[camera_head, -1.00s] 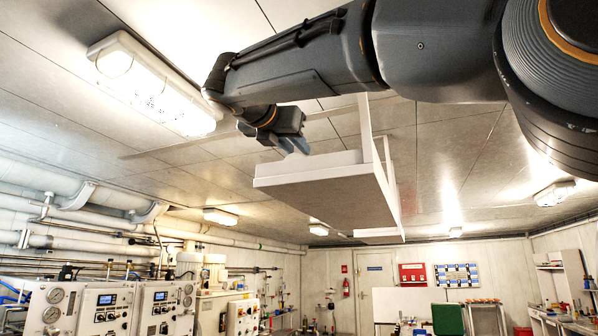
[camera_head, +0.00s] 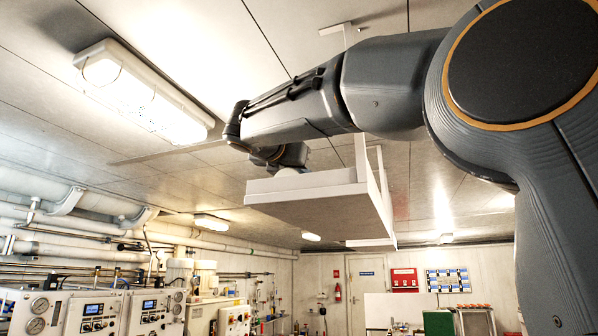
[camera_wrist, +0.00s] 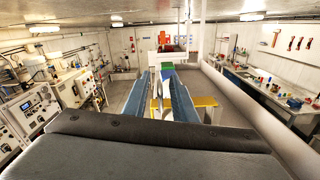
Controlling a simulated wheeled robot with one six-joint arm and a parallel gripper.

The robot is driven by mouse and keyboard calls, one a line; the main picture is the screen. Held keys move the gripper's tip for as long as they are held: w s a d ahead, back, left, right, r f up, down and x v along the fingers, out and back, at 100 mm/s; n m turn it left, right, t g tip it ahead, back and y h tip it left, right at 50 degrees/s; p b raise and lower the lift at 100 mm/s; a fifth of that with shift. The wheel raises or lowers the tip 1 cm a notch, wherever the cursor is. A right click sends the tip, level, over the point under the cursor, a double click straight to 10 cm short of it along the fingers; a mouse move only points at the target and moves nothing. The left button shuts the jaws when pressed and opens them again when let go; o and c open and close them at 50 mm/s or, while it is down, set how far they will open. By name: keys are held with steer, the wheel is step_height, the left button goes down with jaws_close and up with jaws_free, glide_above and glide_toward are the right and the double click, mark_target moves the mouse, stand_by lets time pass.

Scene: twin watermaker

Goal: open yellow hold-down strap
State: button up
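In the wrist view, yellow pieces that look like the hold-down strap (camera_wrist: 206,101) show on both sides of my gripper, on a white surface below it. The strap's buckle or free end cannot be made out. My gripper (camera_wrist: 161,74) has two long blue fingers with a gap between them, so it looks open. A pale, thin shape shows in the gap; I cannot tell whether it is touched. In the head view, my arm reaches over a white overhead shelf (camera_head: 320,207). The shelf hides the fingertips and the strap there.
White uprights (camera_head: 362,155) rise from the shelf close to my arm. A ceiling lamp (camera_head: 140,92) hangs at the left, with pipes (camera_head: 70,205) below it. Control panels (camera_head: 92,312) stand at lower left. A long workbench (camera_wrist: 265,95) runs along the right in the wrist view.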

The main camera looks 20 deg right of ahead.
jaws_close()
stand_by(1.3)
